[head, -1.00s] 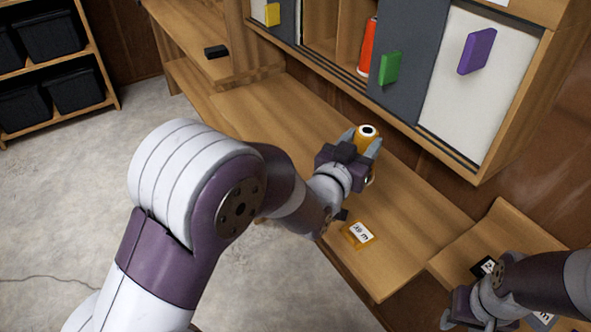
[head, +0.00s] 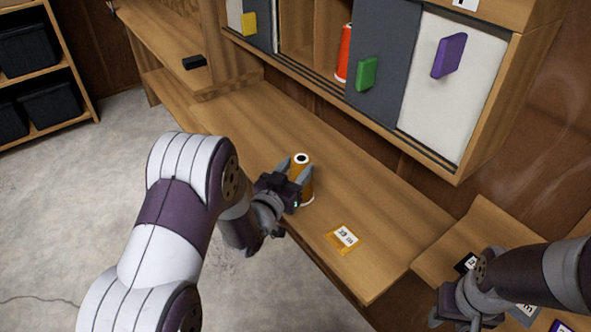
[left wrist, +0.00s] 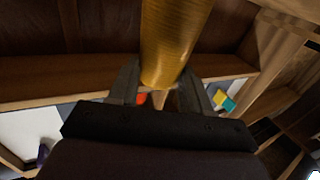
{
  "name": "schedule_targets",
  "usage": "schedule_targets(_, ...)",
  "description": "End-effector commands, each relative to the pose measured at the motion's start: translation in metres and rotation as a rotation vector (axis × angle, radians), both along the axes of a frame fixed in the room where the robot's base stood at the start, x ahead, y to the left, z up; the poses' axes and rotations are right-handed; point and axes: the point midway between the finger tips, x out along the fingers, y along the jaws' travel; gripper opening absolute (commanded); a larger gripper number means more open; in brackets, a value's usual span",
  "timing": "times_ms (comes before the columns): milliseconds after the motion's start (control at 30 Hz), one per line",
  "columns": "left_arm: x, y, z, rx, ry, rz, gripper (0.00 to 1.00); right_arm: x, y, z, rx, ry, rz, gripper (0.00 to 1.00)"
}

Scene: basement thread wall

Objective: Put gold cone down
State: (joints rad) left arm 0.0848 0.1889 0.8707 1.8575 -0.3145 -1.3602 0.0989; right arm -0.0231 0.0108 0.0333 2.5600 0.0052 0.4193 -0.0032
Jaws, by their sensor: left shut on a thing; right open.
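The gold cone (head: 306,182) is a gold thread cone with a white top around a dark hole, upright at the wooden bench (head: 350,185). My left gripper (head: 297,172) is shut on it, fingers on either side. The cone (left wrist: 172,40) also fills the upper middle of the left wrist view between the fingers. I cannot tell whether its base touches the bench. A gold-edged label card (head: 343,238) lies on the bench to the right of the cone. My right gripper (head: 455,318) is open at the lower right, partly cut off by the frame.
A wall cabinet with sliding panels (head: 384,70) hangs over the bench's back, holding an orange-red cone (head: 345,52). Green (head: 367,73), purple (head: 448,57) and yellow (head: 249,24) handles stick out from it. A small black block (head: 194,62) sits at upper left. The bench around the gold label is clear.

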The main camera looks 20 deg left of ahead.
Motion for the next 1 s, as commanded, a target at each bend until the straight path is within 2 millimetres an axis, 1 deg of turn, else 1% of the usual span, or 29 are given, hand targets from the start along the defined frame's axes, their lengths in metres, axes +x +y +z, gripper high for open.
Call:
schedule_targets(100,0.000,0.000,-0.005,0.000,-0.001,0.000,0.00,0.000,0.000,-0.005,0.000,0.000,0.000,0.43)
schedule_targets(133,0.000,0.000,-0.004,0.000,0.000,0.000,0.55,0.000,0.000,-0.004,0.000,0.000,0.000,0.43)
schedule_targets(200,0.000,0.000,-0.003,0.000,0.000,0.000,0.74,0.000,0.000,-0.003,0.000,0.000,0.000,0.43)
schedule_targets(433,0.000,0.000,-0.003,0.000,0.000,0.000,0.74,0.000,0.000,-0.003,0.000,0.000,0.000,0.43)
schedule_targets(533,0.000,0.000,0.003,0.000,0.000,0.000,0.74,0.000,0.000,0.003,0.000,0.000,0.000,0.43)
schedule_targets(567,-0.002,0.001,0.002,0.000,0.001,0.001,0.74,0.000,0.000,0.002,0.000,0.000,0.000,0.43)
schedule_targets(667,-0.018,0.005,0.000,0.001,0.001,0.003,0.74,0.000,0.000,-0.002,0.000,0.000,0.000,0.43)
schedule_targets(900,-0.077,0.019,-0.001,0.000,0.002,0.005,0.74,0.000,0.000,-0.007,0.000,0.000,0.000,0.43)
schedule_targets(1000,-0.097,0.023,0.000,0.000,0.001,0.004,0.74,0.000,0.000,-0.008,0.000,0.000,0.000,0.43)
